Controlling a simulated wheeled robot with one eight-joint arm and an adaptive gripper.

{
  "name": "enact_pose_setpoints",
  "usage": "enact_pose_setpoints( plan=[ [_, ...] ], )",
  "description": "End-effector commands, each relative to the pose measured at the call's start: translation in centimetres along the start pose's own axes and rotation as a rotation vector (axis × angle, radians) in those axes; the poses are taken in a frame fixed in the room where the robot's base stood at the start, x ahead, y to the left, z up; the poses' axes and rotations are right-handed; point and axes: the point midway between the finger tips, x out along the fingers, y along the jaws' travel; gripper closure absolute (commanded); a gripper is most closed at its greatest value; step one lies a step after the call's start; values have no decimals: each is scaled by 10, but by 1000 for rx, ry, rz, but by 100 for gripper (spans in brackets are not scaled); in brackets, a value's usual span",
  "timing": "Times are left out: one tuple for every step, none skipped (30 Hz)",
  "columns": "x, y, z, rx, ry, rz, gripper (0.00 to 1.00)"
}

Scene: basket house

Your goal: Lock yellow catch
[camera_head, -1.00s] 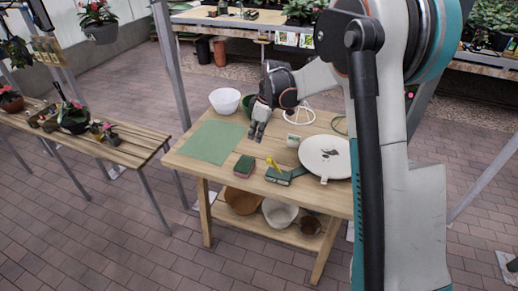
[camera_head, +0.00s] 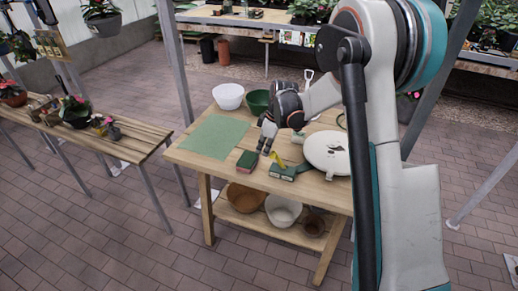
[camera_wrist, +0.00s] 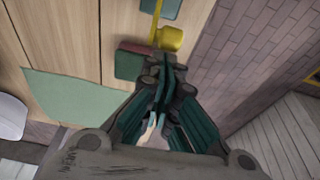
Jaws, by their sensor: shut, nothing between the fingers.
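The yellow catch (camera_head: 276,160) stands up, tilted, from a small dark green box (camera_head: 282,172) near the front edge of the wooden table. In the wrist view the yellow catch (camera_wrist: 168,37) lies just beyond my fingertips. It shows a wide yellow end and a thin yellow bar. My gripper (camera_head: 265,152) is shut and empty, pointing down close to the catch, on its left side in the head view. In the wrist view my gripper (camera_wrist: 168,70) has its fingers together. I cannot tell whether it touches the catch.
A green and red block (camera_head: 247,160) lies left of the box. A green mat (camera_head: 214,136) covers the table's left part. A white round lidded thing (camera_head: 328,152) is at the right. A white bowl (camera_head: 228,96) and a green bowl (camera_head: 257,101) stand at the back.

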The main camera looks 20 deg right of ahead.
Motion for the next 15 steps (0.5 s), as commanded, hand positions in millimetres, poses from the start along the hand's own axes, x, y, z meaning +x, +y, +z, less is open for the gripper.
enact_pose_setpoints(
  plan=[
    [0, 0, 1, 0, 0, 0, 100],
    [-1, 0, 1, 0, 0, 0, 100],
    [-1, 0, 1, 0, 0, 0, 100],
    [-1, 0, 1, 0, 0, 0, 100],
    [-1, 0, 1, 0, 0, 0, 100],
    [-1, 0, 1, 0, 0, 0, 100],
    [-1, 0, 1, 0, 0, 0, 100],
    [-1, 0, 1, 0, 0, 0, 100],
    [-1, 0, 1, 0, 1, 0, 100],
    [-1, 0, 1, 1, 2, 0, 100],
    [-1, 0, 1, 1, 4, 0, 100],
    [-1, 0, 1, 1, 8, 0, 100],
    [-2, 0, 2, 2, 12, 1, 100],
    [-2, 0, 2, 2, 18, 1, 100],
    [-3, 0, 3, 3, 28, 2, 100]
  ],
)
